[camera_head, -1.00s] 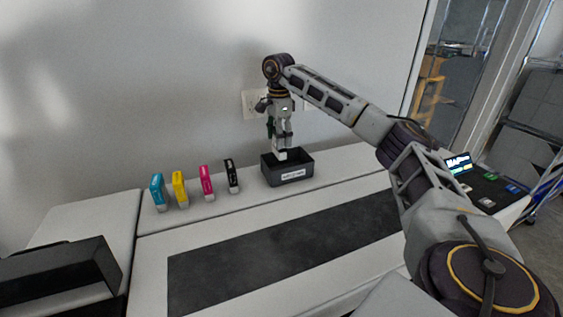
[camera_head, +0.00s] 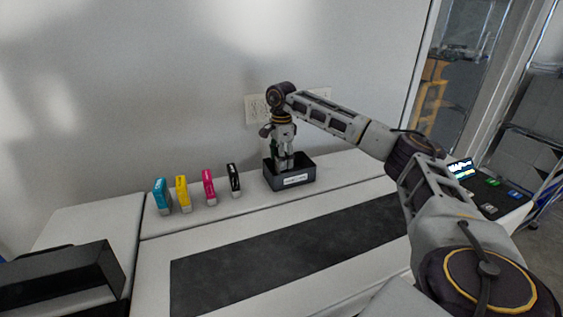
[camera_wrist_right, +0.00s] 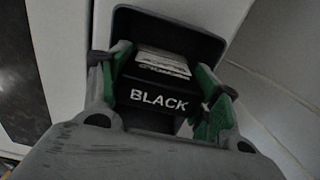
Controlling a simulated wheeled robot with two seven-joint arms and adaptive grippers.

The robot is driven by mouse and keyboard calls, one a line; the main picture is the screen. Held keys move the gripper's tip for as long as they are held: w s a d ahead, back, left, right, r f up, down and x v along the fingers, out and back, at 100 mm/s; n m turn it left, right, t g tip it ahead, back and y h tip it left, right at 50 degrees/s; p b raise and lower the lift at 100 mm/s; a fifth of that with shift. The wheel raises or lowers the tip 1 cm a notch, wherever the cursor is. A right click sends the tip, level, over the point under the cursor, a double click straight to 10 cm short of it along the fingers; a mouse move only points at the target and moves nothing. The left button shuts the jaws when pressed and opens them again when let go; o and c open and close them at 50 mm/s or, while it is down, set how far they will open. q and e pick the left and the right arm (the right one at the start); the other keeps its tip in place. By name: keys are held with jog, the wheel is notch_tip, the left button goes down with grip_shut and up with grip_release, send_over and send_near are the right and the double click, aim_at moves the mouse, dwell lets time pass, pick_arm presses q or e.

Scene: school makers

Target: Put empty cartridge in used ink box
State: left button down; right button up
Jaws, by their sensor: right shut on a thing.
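The used ink box (camera_head: 290,181) is an open black bin with a white label on its front, standing on the white table near the wall. My right gripper (camera_head: 284,163) points down into the box from above. In the right wrist view my right gripper (camera_wrist_right: 160,90) is shut on a cartridge (camera_wrist_right: 158,97) marked "BLACK", between its green finger pads. The box's dark rim (camera_wrist_right: 170,22) shows behind the cartridge there. In the head view the cartridge is hidden by the fingers and box walls. Whether it touches the box floor I cannot tell. My left gripper is not in view.
Cyan (camera_head: 161,195), yellow (camera_head: 183,192), magenta (camera_head: 209,186) and black (camera_head: 234,179) cartridges stand in a row left of the box. A black device (camera_head: 62,285) sits at front left. A dark mat (camera_head: 290,247) lies in front, its surface clear.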

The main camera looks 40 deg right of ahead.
jog(key=shift+f, duration=0.8)
jog(key=shift+f, duration=0.1)
jog(key=o, duration=0.8)
jog(key=shift+o, duration=0.2)
jog(key=shift+r+b, duration=0.65)
jog(key=shift+r, duration=5.5)
